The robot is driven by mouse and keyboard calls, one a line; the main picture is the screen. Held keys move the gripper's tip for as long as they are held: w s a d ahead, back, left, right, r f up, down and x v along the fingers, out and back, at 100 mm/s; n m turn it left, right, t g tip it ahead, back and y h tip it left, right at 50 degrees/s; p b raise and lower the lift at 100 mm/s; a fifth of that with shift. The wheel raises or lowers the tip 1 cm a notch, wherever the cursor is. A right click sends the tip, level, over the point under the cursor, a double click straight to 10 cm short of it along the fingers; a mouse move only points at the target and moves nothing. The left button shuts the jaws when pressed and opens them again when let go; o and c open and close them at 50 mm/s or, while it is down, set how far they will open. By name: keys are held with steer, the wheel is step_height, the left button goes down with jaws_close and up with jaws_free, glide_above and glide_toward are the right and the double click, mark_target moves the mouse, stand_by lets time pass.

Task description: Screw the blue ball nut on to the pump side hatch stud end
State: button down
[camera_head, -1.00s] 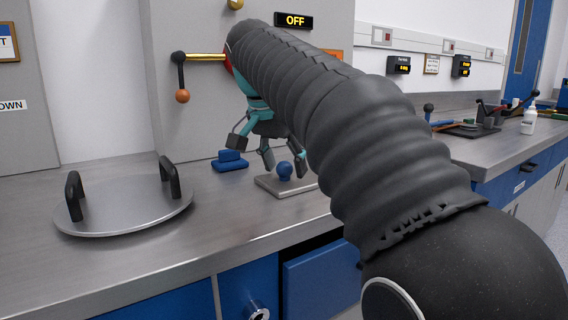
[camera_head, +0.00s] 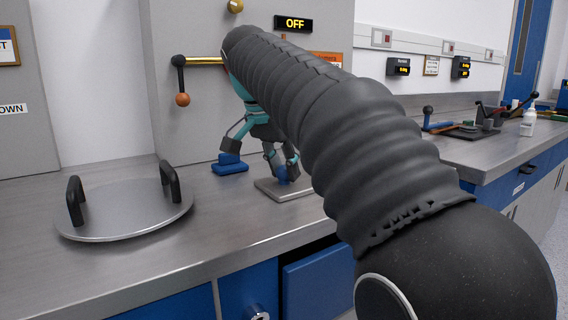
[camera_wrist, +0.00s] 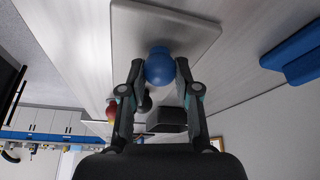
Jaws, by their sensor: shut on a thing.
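The blue ball nut (camera_head: 282,175) stands over the grey metal plate (camera_head: 270,190) on the bench. My gripper (camera_head: 281,172) has its fingers closed around the ball. In the wrist view the blue ball nut (camera_wrist: 160,67) sits between the fingertips of my gripper (camera_wrist: 159,70), one finger on each side. The plate (camera_wrist: 205,30) shows just beyond the ball there. I cannot tell whether the nut still touches the plate. The pump side hatch stud end cannot be made out in either view.
A round metal lid with two black handles (camera_head: 125,210) lies on the bench at left. A blue block (camera_head: 229,164) stands left of the plate. A lever with an orange knob (camera_head: 182,99) sticks out from the grey chamber wall (camera_head: 200,115) behind.

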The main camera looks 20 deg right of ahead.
steer(key=c, duration=0.7)
jaws_free()
steer(key=shift+f, duration=0.1)
steer(key=shift+c, duration=0.2)
